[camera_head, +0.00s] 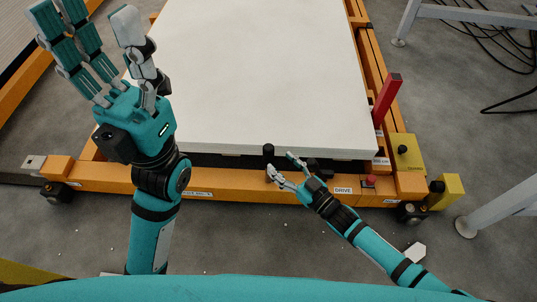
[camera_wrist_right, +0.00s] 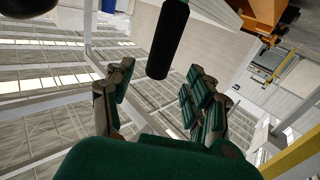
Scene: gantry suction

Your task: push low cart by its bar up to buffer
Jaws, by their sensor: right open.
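The low cart has an orange frame (camera_head: 230,191) and carries a large white slab (camera_head: 255,65). The frame's near orange beam runs across the picture, with a DRIVE label and a red button (camera_head: 370,181) toward its right end. My right gripper (camera_head: 281,163) is open at the slab's near edge, over the beam, beside a small black post (camera_head: 268,150). I cannot tell whether it touches. In the right wrist view its fingers (camera_wrist_right: 160,95) are spread, with a black cylinder (camera_wrist_right: 168,40) beyond them. My left gripper (camera_head: 88,18) is open and empty over the cart's left side.
A red upright lever (camera_head: 386,98) and a yellow block (camera_head: 406,152) stand at the cart's right near corner. Grey metal legs (camera_head: 500,207) stand on the floor to the right. Black cables (camera_head: 490,45) lie at the far right. Grey floor between is clear.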

